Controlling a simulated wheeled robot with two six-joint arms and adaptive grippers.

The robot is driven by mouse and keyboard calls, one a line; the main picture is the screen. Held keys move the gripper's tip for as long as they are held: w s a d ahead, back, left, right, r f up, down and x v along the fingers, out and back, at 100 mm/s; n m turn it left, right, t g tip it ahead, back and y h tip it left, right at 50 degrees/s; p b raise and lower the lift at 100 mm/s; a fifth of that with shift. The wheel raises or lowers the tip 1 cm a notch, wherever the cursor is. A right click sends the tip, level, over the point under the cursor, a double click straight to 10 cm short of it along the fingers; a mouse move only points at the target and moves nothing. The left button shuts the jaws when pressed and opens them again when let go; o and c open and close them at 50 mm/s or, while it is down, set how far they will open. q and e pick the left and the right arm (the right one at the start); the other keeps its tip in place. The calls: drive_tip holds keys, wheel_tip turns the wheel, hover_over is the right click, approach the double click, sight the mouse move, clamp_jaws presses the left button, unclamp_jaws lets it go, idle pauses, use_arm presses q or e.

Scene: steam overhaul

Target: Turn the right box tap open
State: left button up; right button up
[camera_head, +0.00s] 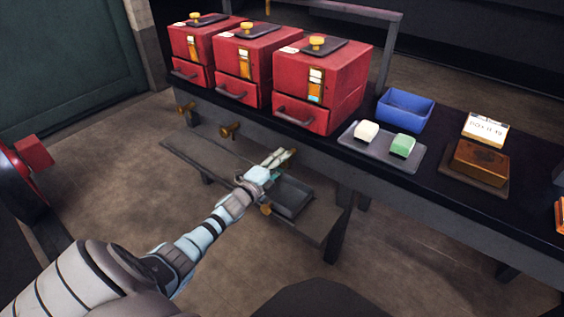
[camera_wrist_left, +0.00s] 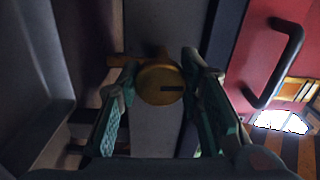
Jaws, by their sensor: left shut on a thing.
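The right box tap is a brass tap (camera_head: 291,152) on the bench front below the right red box (camera_head: 345,75). My left gripper (camera_head: 278,158) is shut on this tap. In the left wrist view the tap's round brass end (camera_wrist_left: 160,84), with a dark slot, lies between the two fingers (camera_wrist_left: 158,95). A brass arm of the tap points to the left there. The middle tap (camera_head: 230,131) and the left tap (camera_head: 187,107) stand free under the other two boxes. My right gripper is not in view.
The middle box (camera_head: 262,62) and left box (camera_head: 190,48) stand beside the right one. A blue bin (camera_head: 405,110), a grey tray (camera_head: 375,155) with white and green blocks, and a brown box (camera_head: 481,160) are to the right. A lower shelf (camera_head: 190,155) holds a dark tray (camera_head: 293,198).

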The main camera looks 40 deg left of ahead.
use_arm(q)
drive_tip(key=shift+n, duration=0.3)
drive_tip(key=n+p, duration=0.1)
drive_tip(key=n, duration=0.2)
drive_tip(key=n+p, duration=0.1)
drive_tip(key=n, duration=0.4)
drive_tip(key=n+p, duration=0.1)
drive_tip(key=n, duration=0.3)
drive_tip(key=shift+n, duration=2.2)
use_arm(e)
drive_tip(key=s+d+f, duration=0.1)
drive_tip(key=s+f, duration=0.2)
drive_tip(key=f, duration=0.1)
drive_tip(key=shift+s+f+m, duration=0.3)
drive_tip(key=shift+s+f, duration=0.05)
use_arm(q)
drive_tip(key=o, duration=1.2)
